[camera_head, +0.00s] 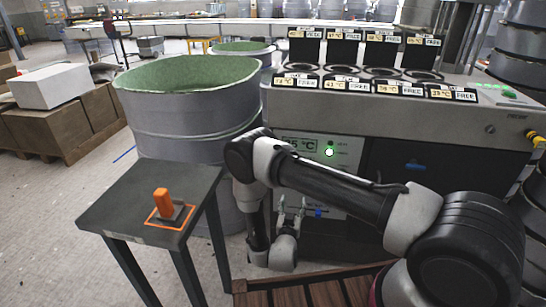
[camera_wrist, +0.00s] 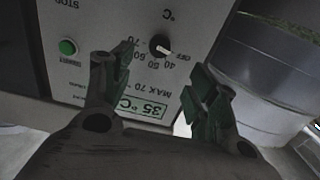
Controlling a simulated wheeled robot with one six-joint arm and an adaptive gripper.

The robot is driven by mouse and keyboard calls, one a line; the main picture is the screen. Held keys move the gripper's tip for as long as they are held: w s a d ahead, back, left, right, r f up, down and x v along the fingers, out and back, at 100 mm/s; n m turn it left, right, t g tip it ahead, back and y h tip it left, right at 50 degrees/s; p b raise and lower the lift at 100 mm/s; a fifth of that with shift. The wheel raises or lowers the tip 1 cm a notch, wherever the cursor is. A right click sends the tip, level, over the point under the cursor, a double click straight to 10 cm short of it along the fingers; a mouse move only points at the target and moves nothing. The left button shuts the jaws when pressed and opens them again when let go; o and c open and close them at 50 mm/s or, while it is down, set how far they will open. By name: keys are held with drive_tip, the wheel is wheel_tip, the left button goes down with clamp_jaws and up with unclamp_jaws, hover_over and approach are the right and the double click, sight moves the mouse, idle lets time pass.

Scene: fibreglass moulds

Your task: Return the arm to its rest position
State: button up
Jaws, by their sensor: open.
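My arm is bent in front of a grey machine with a control panel. My gripper (camera_head: 291,212) is low in front of the machine, to the right of the small dark table (camera_head: 140,190). In the wrist view my gripper (camera_wrist: 158,85) is open with nothing between its fingers. Behind the fingers is the machine's control panel (camera_wrist: 100,20), with a knob, a green button and a display reading 35 °C. The panel appears upside down there. In the head view my arm hides part of the machine's front.
An orange-handled object (camera_head: 162,203) stands on the small table, inside an orange square outline. A large grey drum (camera_head: 190,125) with a green top is behind the table. Boxes (camera_head: 60,120) are at the left. Several labelled slots (camera_head: 365,85) line the machine's top.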

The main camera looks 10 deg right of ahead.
drive_tip(key=s+a+f+n+g+y, duration=0.1)
drive_tip(key=s+f+g+y, duration=0.1)
drive_tip(key=s+f+g, duration=0.4)
drive_tip(key=s+a+f+n+g+y, duration=0.15)
drive_tip(key=f+g, duration=0.25)
drive_tip(key=f, duration=0.4)
drive_tip(key=s+r+n+g+y, duration=0.1)
drive_tip(key=s+r+g, duration=0.2)
drive_tip(key=r, duration=0.7)
drive_tip(key=s+d+r+n+g+y, duration=0.1)
drive_tip(key=s+r+g, duration=0.2)
drive_tip(key=r, duration=0.7)
drive_tip(key=s+r+n+g+y, duration=0.1)
drive_tip(key=s+r+g, duration=0.2)
drive_tip(key=r, duration=0.7)
drive_tip(key=s+d+r+t, duration=0.2)
drive_tip(key=s+d+r, duration=0.3)
drive_tip(key=r, duration=0.5)
drive_tip(key=s+d+r+m+t, duration=0.1)
drive_tip(key=s+d+r+t, duration=0.1)
drive_tip(key=s+d+r, duration=0.3)
drive_tip(key=s+d+r+m+t, duration=0.1)
drive_tip(key=s+d+r, duration=0.5)
drive_tip(key=r, duration=1.1)
drive_tip(key=d+t+h, duration=0.1)
drive_tip(key=d, duration=0.3)
